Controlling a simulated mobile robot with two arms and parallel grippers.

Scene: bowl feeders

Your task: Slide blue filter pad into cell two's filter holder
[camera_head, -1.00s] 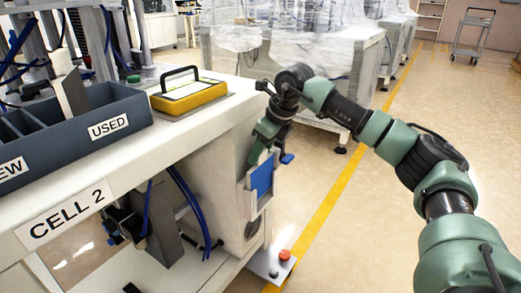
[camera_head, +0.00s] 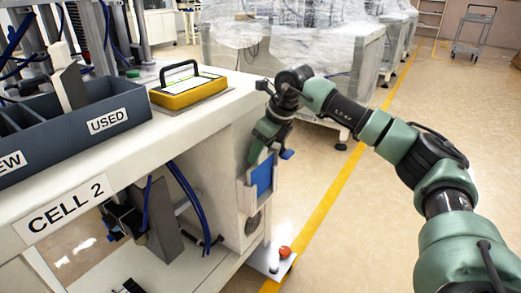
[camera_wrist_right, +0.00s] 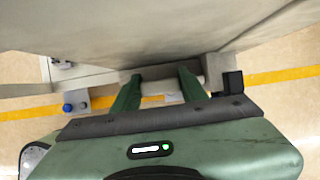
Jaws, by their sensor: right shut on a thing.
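The blue filter pad (camera_head: 264,179) is upright at the end face of the white cell 2 bench. A pale filter holder frame (camera_head: 248,199) shows around its left side and lower end. I cannot tell how deep the pad sits in it. My right gripper (camera_head: 258,153) is at the pad's upper end, shut on it, with the fingertips largely hidden by the wrist. In the right wrist view, the two green fingers (camera_wrist_right: 158,88) point towards a pale edge, and the pad's blue face is not visible. My left gripper is not in view.
The CELL 2 bench (camera_head: 150,135) carries a grey divided bin (camera_head: 75,140) marked USED and a yellow handled panel (camera_head: 188,92). Blue hoses (camera_head: 186,195) hang below. A red button (camera_head: 284,252) is on a low plate. Open floor with a yellow line (camera_head: 335,193) lies right.

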